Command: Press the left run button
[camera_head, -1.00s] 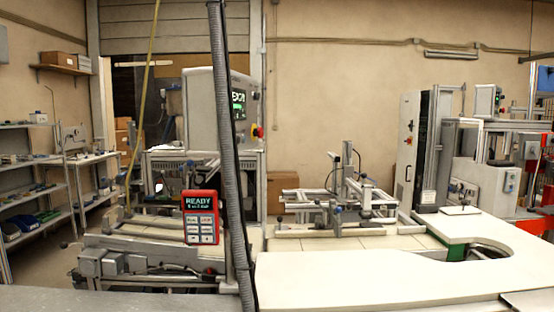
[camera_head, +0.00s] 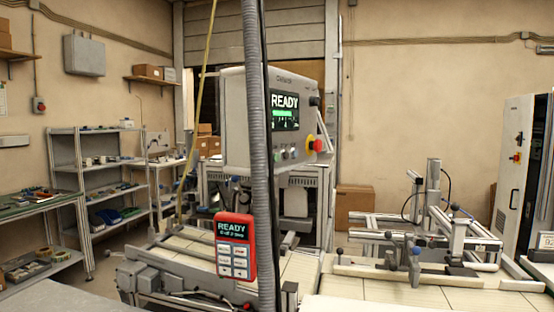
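A grey control box (camera_head: 247,118) hangs above the conveyor, its dark screen (camera_head: 285,110) reading READY. Below the screen is a row of small buttons (camera_head: 287,153), with a red and yellow stop knob (camera_head: 315,144) at the right. A red handheld panel (camera_head: 235,247) stands lower, in front of the conveyor. Its screen also reads READY, above two columns of pale keys (camera_head: 233,262). Which button is the left run button I cannot tell. Neither of my grippers is in view.
A grey corrugated hose (camera_head: 257,130) runs vertically in front of the control box and covers part of it. A conveyor with a metal frame (camera_head: 445,290) lies at the right. Shelves (camera_head: 105,185) stand at the left. A cardboard box (camera_head: 352,203) sits behind.

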